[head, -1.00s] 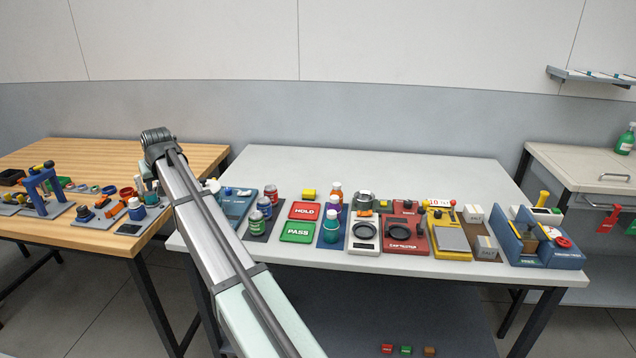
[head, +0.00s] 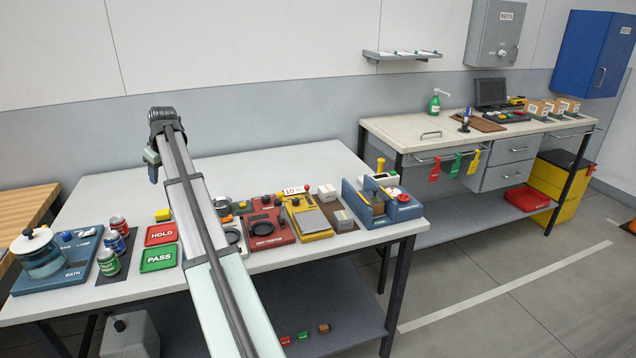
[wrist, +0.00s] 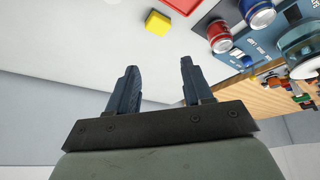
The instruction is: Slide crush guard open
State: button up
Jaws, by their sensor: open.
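My gripper (head: 152,168) is far to the left of the device, above the back of the bench. In the wrist view my gripper (wrist: 158,70) has its two fingers apart with nothing between them. The device is outside the wrist view.
My arm hides part of the bench middle. A red cap tester (head: 268,228), a yellow scale (head: 309,224) and white boxes (head: 342,219) stand left of the device. HOLD (head: 161,235) and PASS (head: 158,258) trays lie further left. The bench's back strip (head: 270,160) is clear.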

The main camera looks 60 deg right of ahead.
jog(key=s+d, duration=1.5)
jog(key=d, duration=0.1)
notch_tip(320, 180, up, 4)
send_over(376, 189)
jog(key=s, duration=0.6)
jog(key=shift+g+y, duration=0.3)
jog(key=shift+y, duration=0.1)
jog(key=x, duration=1.3)
jog(key=shift+w+d+f, duration=0.1)
jog(key=shift+w, duration=0.1)
grip_shut()
